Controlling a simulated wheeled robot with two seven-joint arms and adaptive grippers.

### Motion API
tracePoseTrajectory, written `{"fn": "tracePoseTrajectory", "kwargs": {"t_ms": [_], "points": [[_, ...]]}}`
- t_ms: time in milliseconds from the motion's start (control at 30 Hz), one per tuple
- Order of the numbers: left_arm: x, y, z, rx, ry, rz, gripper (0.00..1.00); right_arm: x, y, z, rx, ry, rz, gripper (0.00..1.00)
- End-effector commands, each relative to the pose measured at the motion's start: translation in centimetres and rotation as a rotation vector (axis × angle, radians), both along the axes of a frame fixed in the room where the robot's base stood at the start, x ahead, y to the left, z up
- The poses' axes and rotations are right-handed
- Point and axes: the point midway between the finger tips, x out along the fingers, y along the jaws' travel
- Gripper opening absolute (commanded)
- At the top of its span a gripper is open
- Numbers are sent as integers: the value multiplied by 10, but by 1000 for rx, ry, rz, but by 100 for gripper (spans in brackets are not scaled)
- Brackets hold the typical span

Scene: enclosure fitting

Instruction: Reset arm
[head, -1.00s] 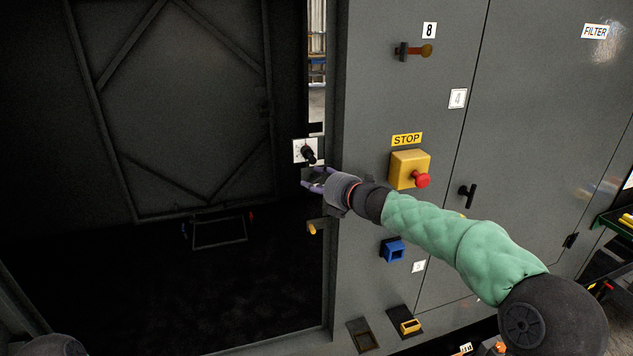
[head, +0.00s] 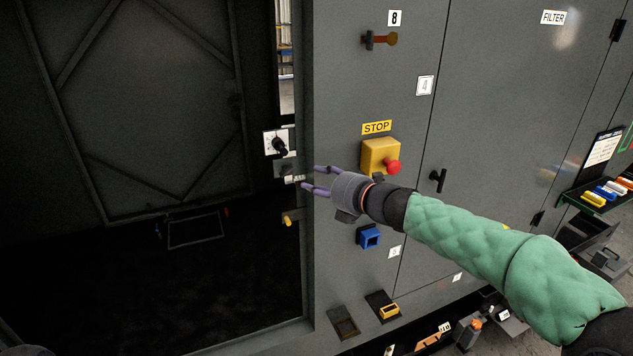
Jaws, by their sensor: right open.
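My right gripper (head: 308,182) reaches in from the right in front of the cabinet's left edge. Its purple fingers are apart and point left, with nothing seen between them. A small pale fitting (head: 293,179) shows just beyond the fingertips; I cannot tell whether they touch it. A black rotary knob on a white plate (head: 270,142) sits just above and left of the fingers. My right arm wears a green padded sleeve. My left gripper is not seen.
The grey cabinet (head: 345,85) carries a yellow stop box (head: 378,155) with a red button, a blue socket (head: 369,237), a black handle (head: 438,181) and a yellow peg (head: 291,219). A dark open enclosure lies left. A tray of coloured parts (head: 590,200) stands right.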

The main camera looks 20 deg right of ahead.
Motion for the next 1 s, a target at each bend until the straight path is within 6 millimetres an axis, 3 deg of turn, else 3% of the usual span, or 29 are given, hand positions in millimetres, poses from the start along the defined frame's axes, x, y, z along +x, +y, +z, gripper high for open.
{"fn": "tracePoseTrajectory", "kwargs": {"t_ms": [300,367,467,767,1000], "points": [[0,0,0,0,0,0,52,1,1,-2,4,3,-1,45],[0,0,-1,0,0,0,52,2,2,-10,23,19,-1,45],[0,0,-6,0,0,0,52,8,10,-41,112,86,-12,45],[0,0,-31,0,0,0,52,16,51,-225,638,508,-177,45],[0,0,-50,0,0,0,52,-17,82,-376,1031,861,-446,45]]}}
